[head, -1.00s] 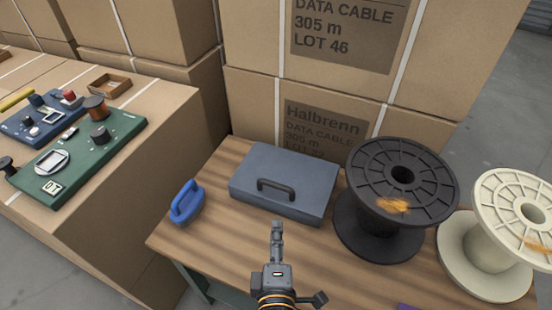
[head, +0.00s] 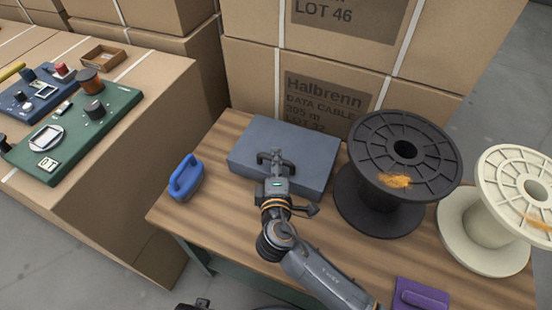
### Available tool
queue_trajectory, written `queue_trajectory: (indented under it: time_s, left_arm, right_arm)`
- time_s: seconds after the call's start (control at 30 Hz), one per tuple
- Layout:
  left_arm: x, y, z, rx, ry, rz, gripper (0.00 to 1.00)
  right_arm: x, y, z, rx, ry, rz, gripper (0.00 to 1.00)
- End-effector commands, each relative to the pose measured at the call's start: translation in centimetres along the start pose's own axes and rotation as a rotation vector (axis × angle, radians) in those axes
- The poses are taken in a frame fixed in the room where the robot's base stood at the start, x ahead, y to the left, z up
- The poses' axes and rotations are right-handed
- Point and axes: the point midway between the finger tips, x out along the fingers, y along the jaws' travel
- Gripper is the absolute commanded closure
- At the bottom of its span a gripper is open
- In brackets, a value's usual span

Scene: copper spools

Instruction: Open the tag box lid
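The tag box (head: 310,150) is a flat blue-grey case on the wooden table, and its lid lies closed. A dark handle (head: 284,160) sits on the lid toward its front. My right gripper (head: 272,160) points away from me over the lid, with its fingertips at the handle. The fingers overlap the handle in the head view, so I cannot tell whether they are open around it or shut on it. A dark part at the bottom edge, perhaps of my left gripper (head: 195,305), shows only in part; its fingers cannot be made out.
A blue-handled block (head: 185,178) stands left of the box on the table (head: 185,222). A black spool (head: 405,170) stands close on the right, with a cream spool (head: 490,255) beyond. A purple item (head: 420,295) lies at the front right. Stacked cartons (head: 255,95) rise behind.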

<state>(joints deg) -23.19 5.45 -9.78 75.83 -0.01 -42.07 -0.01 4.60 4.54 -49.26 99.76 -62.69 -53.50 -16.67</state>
Motion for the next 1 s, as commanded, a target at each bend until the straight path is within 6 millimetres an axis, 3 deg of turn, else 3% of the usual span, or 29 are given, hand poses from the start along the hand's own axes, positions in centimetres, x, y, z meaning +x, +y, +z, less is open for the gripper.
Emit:
queue_trajectory:
  time_s: [0.4, 0.53, 1.0]
  left_arm:
    - [-0.3, -0.1, -0.5, -0.001, 0.007, -0.001, 0.62]
    - [-0.3, -0.1, -0.4, -0.001, 0.005, -0.001, 0.62]
    - [-0.4, -0.1, 0.6, -0.002, -0.008, 0.0, 0.62]
  right_arm:
    - [1.0, 0.0, 0.0, 0.001, 0.0, -0.001, 0.76]
    - [1.0, 0.0, 0.0, 0.001, 0.0, -0.001, 1.0]
    - [0.9, 0.3, 0.0, 0.004, -0.001, -0.016, 1.0]
